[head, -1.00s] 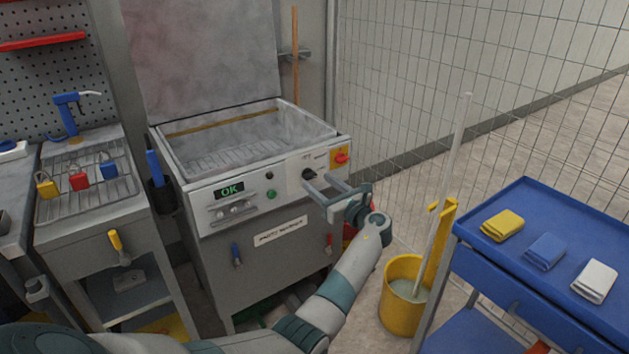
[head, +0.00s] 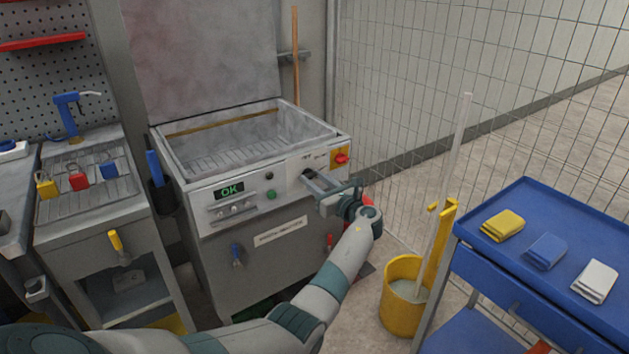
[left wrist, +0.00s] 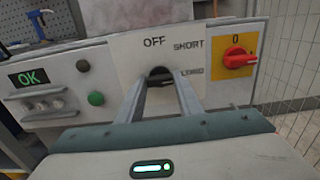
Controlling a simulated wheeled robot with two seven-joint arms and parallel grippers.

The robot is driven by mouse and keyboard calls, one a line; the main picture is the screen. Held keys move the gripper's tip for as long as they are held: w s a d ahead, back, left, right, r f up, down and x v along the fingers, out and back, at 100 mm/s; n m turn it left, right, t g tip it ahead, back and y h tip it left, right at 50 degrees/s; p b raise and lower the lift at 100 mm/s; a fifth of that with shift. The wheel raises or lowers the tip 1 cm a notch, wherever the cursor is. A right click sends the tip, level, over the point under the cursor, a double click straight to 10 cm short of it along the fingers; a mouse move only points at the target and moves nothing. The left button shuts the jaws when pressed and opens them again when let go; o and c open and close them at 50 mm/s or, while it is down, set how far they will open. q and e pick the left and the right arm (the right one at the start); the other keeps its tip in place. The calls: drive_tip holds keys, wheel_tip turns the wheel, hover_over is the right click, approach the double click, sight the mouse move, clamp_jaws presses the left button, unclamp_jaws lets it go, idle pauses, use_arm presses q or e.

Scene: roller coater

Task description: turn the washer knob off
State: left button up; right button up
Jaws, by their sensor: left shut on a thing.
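The washer (head: 262,262) is a grey parts cabinet with its lid up and a white control panel. Its black knob (left wrist: 159,74) sits on that panel in the left wrist view, below the word OFF, with SHORT and a partly covered LONG to its right. My left gripper (head: 312,179) reaches the panel and is shut on the knob, one finger on each side. The fingers (left wrist: 161,80) hide part of the knob, and I cannot tell for sure which label it points to. My right gripper is not in view.
A red switch on a yellow plate (left wrist: 237,58) is right of the knob. A green button (left wrist: 96,98) and a display reading OK (left wrist: 28,78) are left. A yellow mop bucket (head: 402,312) and a blue cart (head: 487,249) stand at right.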

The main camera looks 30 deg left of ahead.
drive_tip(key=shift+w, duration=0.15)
use_arm(q)
drive_tip(key=shift+n, duration=0.4)
drive_tip(key=shift+f+n+b, duration=0.1)
drive_tip(key=shift+n+b, duration=6.05)
drive_tip(key=shift+n, duration=2.45)
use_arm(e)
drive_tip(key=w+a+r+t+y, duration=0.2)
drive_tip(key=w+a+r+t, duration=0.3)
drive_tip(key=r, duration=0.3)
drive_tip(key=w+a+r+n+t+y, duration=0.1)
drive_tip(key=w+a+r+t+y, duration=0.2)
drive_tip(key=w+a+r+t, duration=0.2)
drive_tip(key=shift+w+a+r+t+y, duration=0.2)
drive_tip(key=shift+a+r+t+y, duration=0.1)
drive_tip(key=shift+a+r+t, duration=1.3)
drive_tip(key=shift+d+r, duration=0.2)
use_arm(q)
drive_tip(key=o, duration=1.1)
